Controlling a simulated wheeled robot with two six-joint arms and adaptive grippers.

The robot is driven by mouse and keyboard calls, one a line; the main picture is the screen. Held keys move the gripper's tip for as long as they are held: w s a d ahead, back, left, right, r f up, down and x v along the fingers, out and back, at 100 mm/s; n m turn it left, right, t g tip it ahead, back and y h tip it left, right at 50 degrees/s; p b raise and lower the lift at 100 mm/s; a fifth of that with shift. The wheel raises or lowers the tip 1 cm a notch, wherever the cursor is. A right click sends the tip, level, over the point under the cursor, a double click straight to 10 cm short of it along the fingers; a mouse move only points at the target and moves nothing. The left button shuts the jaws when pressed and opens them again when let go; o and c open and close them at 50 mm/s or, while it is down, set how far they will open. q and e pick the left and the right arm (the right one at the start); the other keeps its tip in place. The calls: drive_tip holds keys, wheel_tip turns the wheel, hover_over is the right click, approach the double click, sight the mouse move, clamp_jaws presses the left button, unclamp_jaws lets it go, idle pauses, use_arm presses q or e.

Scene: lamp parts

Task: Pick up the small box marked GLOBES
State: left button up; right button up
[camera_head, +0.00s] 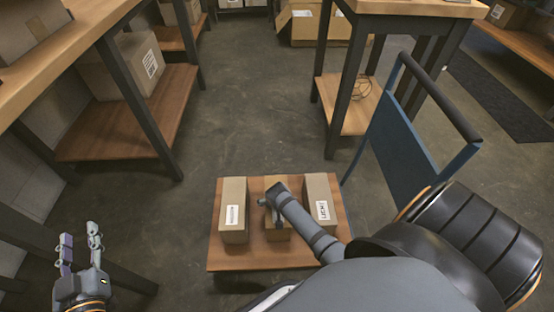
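Three small brown cardboard boxes stand in a row on a wooden cart platform (290,258). The left box (234,205) and the right box (321,205) have white labels whose print is too small to read surely. The middle box (277,232) is partly covered by my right arm, and its label is hidden, so I cannot tell which box is marked GLOBES. My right gripper (268,203) is over the middle box; its fingers barely show, and I cannot tell whether it touches the box. My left gripper (80,240) is open and empty at the lower left, away from the cart.
The cart has a blue handle frame (400,140) on its right. A workbench with a lower shelf (130,125) and a larger box (125,65) stands at the left. Another table (350,100) is behind the cart. The floor (240,100) between them is clear.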

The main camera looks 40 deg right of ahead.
drive_tip(key=c, duration=1.5)
use_arm(q)
drive_tip(key=shift+s, duration=0.1)
use_arm(e)
drive_tip(key=shift+c, duration=0.3)
drive_tip(key=shift+r, duration=0.1)
drive_tip(key=shift+r+p, duration=0.5)
drive_tip(key=shift+r, duration=0.15)
drive_tip(key=shift+c, duration=0.6)
use_arm(q)
drive_tip(key=s+f+g+p, duration=0.1)
drive_tip(key=s+f+g, duration=0.3)
drive_tip(key=f, duration=0.4)
drive_tip(key=s+f+g, duration=0.4)
drive_tip(key=f, duration=0.3)
use_arm(e)
wheel_tip(320, 180, up, 4)
drive_tip(key=shift+f+p, duration=0.2)
drive_tip(key=shift+p, duration=0.25)
wheel_tip(320, 180, up, 4)
drive_tip(key=shift+w+f+p, duration=0.1)
drive_tip(key=shift+p, duration=0.95)
use_arm(q)
drive_tip(key=s+f+g, duration=0.4)
drive_tip(key=s+g, duration=0.1)
drive_tip(key=s, duration=0.4)
drive_tip(key=shift+d+f+g, duration=0.35)
drive_tip(key=shift+d+g, duration=0.05)
use_arm(e)
drive_tip(key=shift+r, duration=0.6)
